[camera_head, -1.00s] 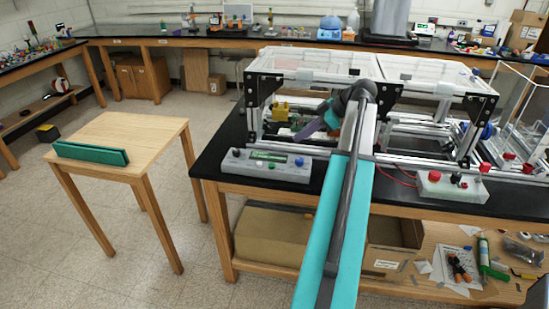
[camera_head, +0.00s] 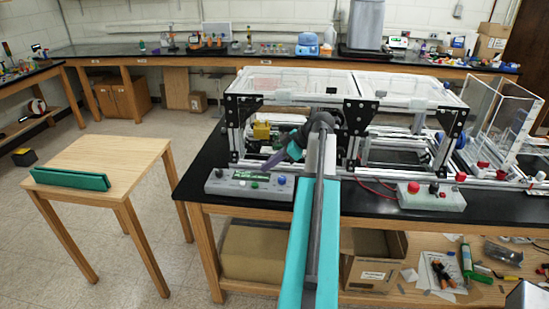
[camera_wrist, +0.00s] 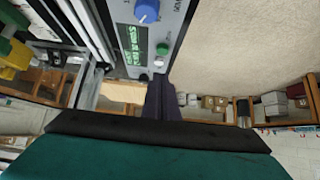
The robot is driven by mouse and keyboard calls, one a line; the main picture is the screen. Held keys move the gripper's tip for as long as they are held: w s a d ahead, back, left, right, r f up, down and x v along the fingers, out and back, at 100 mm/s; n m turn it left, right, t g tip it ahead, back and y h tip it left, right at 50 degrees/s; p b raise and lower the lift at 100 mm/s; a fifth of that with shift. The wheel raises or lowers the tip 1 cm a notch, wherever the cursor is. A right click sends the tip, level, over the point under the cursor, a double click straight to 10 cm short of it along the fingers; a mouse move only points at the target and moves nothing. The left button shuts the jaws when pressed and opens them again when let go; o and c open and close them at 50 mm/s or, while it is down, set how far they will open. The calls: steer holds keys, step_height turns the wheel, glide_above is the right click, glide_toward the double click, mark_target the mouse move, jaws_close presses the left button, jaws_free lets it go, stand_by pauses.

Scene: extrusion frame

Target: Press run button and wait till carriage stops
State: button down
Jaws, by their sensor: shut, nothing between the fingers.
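A grey control box (camera_head: 213,187) lies on the front left of the black bench. It carries a green-lit display (camera_head: 250,175), a green button (camera_head: 254,185) and a blue knob (camera_head: 281,180). The wrist view shows the display (camera_wrist: 128,42), green button (camera_wrist: 162,49) and blue knob (camera_wrist: 147,11) close up; the display text is sideways and too small to read surely. My gripper (camera_head: 268,166) is shut and empty, its dark fingers (camera_wrist: 160,90) pointing at the panel near the green button. I see no clear contact. A yellow block (camera_head: 262,131) sits inside the extrusion frame; I cannot tell if it is the carriage.
The aluminium extrusion frame (camera_head: 353,118) with clear top panels stands behind the box. A second grey box (camera_head: 440,201) with a red button (camera_head: 414,188) is to the right. A small wooden table (camera_head: 125,150) with a green bar (camera_head: 70,178) stands left; floor between is clear.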

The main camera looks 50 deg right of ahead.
mark_target(255, 184)
steer(key=p+x, duration=0.1)
steer(key=x, duration=0.2)
steer(key=shift+a, duration=0.1)
steer(key=shift+f+p, duration=0.85)
steer(key=shift+f, duration=1.2)
steer(key=shift+f, duration=0.1)
